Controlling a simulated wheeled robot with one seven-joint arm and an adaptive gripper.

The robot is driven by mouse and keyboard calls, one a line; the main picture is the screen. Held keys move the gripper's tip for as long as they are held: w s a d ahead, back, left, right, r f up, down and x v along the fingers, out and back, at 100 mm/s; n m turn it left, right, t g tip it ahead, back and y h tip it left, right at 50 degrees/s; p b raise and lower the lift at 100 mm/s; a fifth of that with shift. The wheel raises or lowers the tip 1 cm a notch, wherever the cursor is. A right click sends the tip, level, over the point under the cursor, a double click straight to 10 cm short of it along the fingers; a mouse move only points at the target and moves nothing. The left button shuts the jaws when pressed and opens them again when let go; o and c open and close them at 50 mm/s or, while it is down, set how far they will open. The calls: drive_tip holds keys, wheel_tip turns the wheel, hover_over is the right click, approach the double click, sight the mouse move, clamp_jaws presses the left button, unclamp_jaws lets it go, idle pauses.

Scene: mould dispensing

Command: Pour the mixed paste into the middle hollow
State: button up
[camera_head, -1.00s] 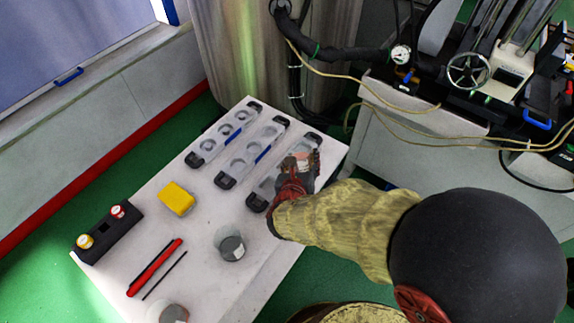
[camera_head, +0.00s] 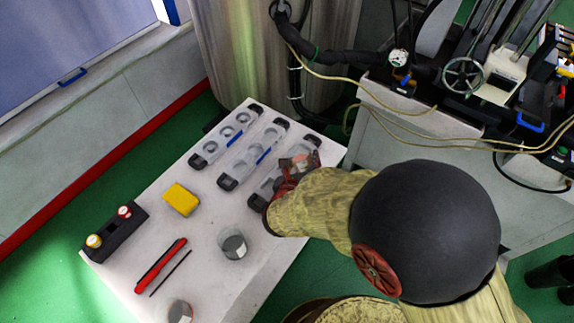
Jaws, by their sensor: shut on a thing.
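My gripper (camera_head: 291,176) is shut on a small cup (camera_head: 301,161) over the rightmost of three clear moulds. The cup looks tilted, and its reddish-brown content or side shows. I cannot tell whether paste is flowing. The right mould (camera_head: 262,188) has dark end caps; my gripper and the cup hide its middle and most of its hollows. The middle mould (camera_head: 250,155) and the left mould (camera_head: 224,136) lie beside it on the white table, with round hollows in a row.
A clear cup with grey content (camera_head: 233,245) stands near the table's middle, and another cup (camera_head: 179,312) at the front edge. A yellow block (camera_head: 182,199), a red tool (camera_head: 160,263), a thin dark stick (camera_head: 171,273) and a black holder with two capped bottles (camera_head: 115,233) lie to the left.

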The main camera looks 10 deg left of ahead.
drive_tip(key=shift+d+r+n+h+p, duration=0.15)
drive_tip(key=shift+n+h+p, duration=0.5)
drive_tip(key=shift+p, duration=1.3)
drive_tip(key=shift+d+r+n+h+p, duration=0.15)
drive_tip(key=shift+n+h+p, duration=0.45)
drive_tip(key=shift+p, duration=1.35)
drive_tip(key=shift+f+n+h+p, duration=0.2)
drive_tip(key=shift+n+h+p, duration=0.75)
drive_tip(key=shift+p, duration=1.05)
drive_tip(key=shift+n+p, duration=0.4)
drive_tip(key=shift+p, duration=0.65)
idle(1.0)
